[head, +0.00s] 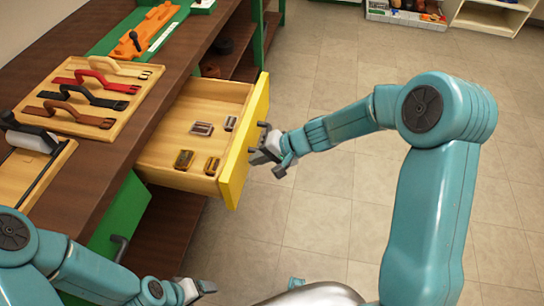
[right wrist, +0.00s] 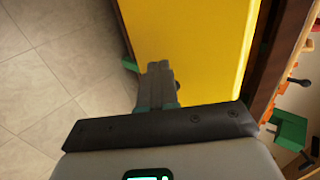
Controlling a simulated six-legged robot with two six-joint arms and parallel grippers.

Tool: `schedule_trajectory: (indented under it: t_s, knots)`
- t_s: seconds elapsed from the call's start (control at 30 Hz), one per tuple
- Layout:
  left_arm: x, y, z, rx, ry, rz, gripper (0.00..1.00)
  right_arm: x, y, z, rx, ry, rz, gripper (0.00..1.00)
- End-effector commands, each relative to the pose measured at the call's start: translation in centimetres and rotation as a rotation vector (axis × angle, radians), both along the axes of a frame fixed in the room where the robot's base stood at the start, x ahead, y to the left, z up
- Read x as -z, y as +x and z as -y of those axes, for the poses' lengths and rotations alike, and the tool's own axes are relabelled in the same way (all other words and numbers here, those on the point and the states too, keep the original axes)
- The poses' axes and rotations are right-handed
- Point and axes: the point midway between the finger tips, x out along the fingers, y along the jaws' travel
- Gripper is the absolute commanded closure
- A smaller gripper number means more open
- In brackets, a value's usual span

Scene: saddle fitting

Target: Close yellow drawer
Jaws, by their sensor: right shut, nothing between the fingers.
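The yellow drawer (head: 245,145) is pulled well out from under the wooden bench, its yellow front facing right. Several small metal buckles (head: 202,129) lie inside it. My right gripper (head: 277,160) is shut and empty, at the outer face of the drawer front beside its dark handle (head: 264,126). In the right wrist view the shut fingers (right wrist: 160,82) lie against or just before the yellow drawer front (right wrist: 195,45); I cannot tell whether they touch. My left gripper (head: 201,289) is low at the bottom of the head view, away from the drawer; its finger state is unclear.
The bench top (head: 165,80) holds a wooden tray (head: 140,92) with several straps. A green drawer front (head: 122,215) with a dark handle is below the bench, nearer me. A shelf (head: 490,15) stands at the back right. The tiled floor (head: 330,215) right of the drawer is clear.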

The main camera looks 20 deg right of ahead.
Motion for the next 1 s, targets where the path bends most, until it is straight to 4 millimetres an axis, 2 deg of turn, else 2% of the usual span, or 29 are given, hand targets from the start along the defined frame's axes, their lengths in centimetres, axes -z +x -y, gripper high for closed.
schedule_trajectory:
  t_s: [0.63, 0.77, 1.0]
  knots:
    - [0.1, 0.0, 0.0, 0.000, 0.000, 0.000, 0.20, 0.1, 0.7, -1.3, -0.001, -0.001, 0.001, 1.00]
    - [0.5, 0.0, 0.0, 0.000, 0.000, 0.000, 0.20, 0.2, 1.7, -2.9, -0.004, 0.000, 0.001, 1.00]
    - [0.7, 0.0, 0.0, 0.000, 0.000, 0.000, 0.20, 0.1, 4.9, -7.8, -0.005, -0.001, 0.001, 1.00]
